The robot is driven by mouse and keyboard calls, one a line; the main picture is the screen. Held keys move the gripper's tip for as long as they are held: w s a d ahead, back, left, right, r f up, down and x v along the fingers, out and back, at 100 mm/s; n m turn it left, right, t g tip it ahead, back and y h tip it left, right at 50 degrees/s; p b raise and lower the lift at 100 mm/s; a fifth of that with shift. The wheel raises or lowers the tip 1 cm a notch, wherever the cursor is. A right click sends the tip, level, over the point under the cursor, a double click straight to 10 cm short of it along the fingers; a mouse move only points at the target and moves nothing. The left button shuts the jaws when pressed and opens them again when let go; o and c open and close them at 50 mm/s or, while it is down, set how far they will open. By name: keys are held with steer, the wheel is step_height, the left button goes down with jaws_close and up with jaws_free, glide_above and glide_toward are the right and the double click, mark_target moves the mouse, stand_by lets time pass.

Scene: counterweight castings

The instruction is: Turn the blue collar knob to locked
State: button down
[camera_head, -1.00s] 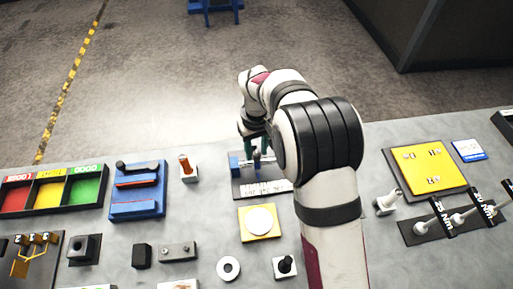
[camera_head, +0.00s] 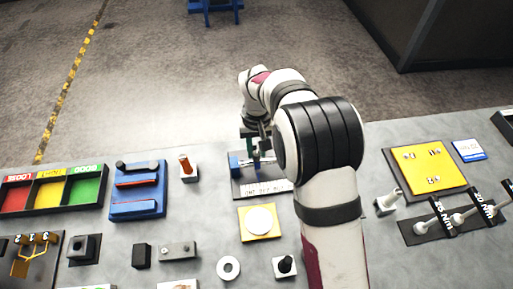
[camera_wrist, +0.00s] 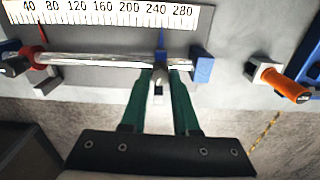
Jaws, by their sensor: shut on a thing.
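The blue collar (camera_wrist: 160,56) sits on a shiny horizontal rod (camera_wrist: 100,60), beside a blue line near 240 on the white scale (camera_wrist: 110,13). Its small grey knob (camera_wrist: 158,86) points toward my gripper. My gripper (camera_wrist: 161,78) has its two green fingers on either side of the knob, closed on it. No locked marking can be made out. In the head view, my gripper (camera_head: 255,143) is over the rod fixture, and my arm hides part of it. The fixture's plate (camera_head: 242,188) shows below.
A red collar (camera_wrist: 38,54) is at the other end of the rod, near a red line. A blue end block (camera_wrist: 202,66) stands close to the fingers. An orange-handled tool (camera_wrist: 285,87) stands beside the fixture. A yellow pad with a white disc (camera_head: 259,220) lies in front.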

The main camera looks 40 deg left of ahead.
steer(key=m, duration=1)
steer(key=shift+d+m, duration=0.1)
steer(key=shift+m, duration=2.1)
steer(key=c, duration=0.7)
jaws_free()
steer(key=shift+o, duration=0.2)
steer(key=shift+r, duration=0.15)
